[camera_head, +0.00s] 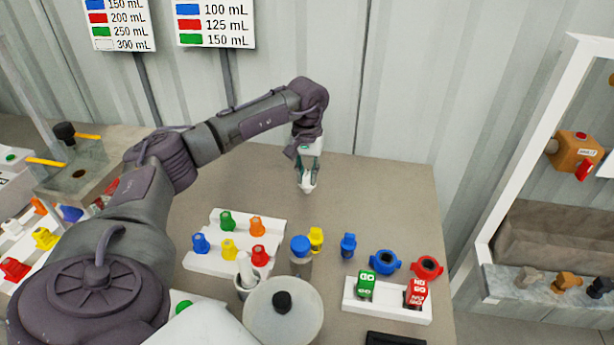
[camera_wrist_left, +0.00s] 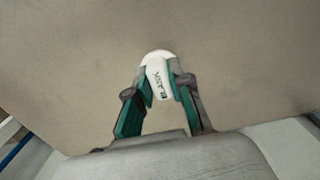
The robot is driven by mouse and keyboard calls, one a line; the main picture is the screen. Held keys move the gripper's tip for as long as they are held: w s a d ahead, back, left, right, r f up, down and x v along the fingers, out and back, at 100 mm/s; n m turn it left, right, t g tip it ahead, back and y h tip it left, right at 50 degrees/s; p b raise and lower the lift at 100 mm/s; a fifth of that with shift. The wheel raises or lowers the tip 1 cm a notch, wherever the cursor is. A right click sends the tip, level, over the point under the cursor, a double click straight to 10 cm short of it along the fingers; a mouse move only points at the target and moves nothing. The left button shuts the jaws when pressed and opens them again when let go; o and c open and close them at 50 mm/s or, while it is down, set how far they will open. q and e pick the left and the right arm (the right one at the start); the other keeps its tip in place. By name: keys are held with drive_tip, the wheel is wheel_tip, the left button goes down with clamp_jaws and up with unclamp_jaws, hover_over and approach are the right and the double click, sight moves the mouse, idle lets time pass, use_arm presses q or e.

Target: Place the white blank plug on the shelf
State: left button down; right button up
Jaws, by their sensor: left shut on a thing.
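The white blank plug (camera_wrist_left: 157,72), with "BLANK" lettered on it, is held between the teal fingers of my left gripper (camera_wrist_left: 160,88) in the left wrist view. In the head view the left gripper (camera_head: 308,182) points down over the back part of the table, and the white plug (camera_head: 307,187) shows at its fingertips. I cannot tell whether the plug touches the table. A shelf (camera_head: 541,300) stands at the right, with several fittings on its grey lower board. My right gripper is not in view.
The table (camera_head: 385,195) is bare around the left gripper. Nearer stand a white rack (camera_head: 205,262) of coloured plugs, a blue-capped bottle (camera_head: 301,258), blue (camera_head: 385,262) and red (camera_head: 427,267) fittings, and a white holder (camera_head: 385,305). The shelf's white frame (camera_head: 520,160) rises at the right.

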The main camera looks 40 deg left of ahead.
use_arm(q)
drive_tip(key=shift+f, duration=0.1)
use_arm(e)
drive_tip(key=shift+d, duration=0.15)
use_arm(q)
drive_tip(key=c, duration=1.1)
unclamp_jaws()
drive_tip(key=shift+o, duration=0.2)
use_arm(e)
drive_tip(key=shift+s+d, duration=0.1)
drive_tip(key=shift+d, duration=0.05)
